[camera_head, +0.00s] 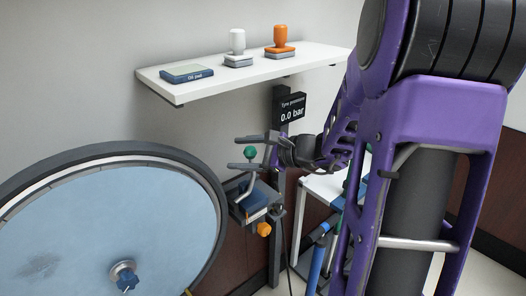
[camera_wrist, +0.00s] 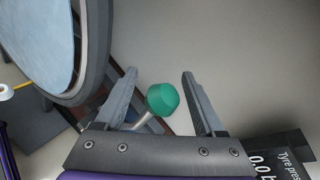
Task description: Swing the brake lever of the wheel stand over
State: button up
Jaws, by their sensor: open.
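The brake lever is a bent metal rod with a green knob (camera_head: 250,152) on its upper end. It rises from a dark blue and grey block (camera_head: 252,203) beside the large wheel (camera_head: 80,235). My gripper (camera_head: 238,153) is open around the knob, with one finger on each side. In the wrist view the green knob (camera_wrist: 163,98) sits between the two spread fingers, and a gap shows to each finger. The rod runs down to the left behind the gripper's palm. The lever's lower end is partly hidden in the wrist view.
A white shelf (camera_head: 180,91) on the wall holds a blue pad and two stamps. A black "Tyre pressure 0.0 bar" display (camera_head: 292,108) is right of my gripper. An orange knob (camera_head: 264,229) is below the block. A white table (camera_head: 325,190) with blue items stands right.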

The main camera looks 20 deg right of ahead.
jog(key=p+v, duration=0.2)
jog(key=v, duration=1.4)
jog(key=shift+s+d+r, duration=0.15)
jog(key=shift+s+d, duration=0.1)
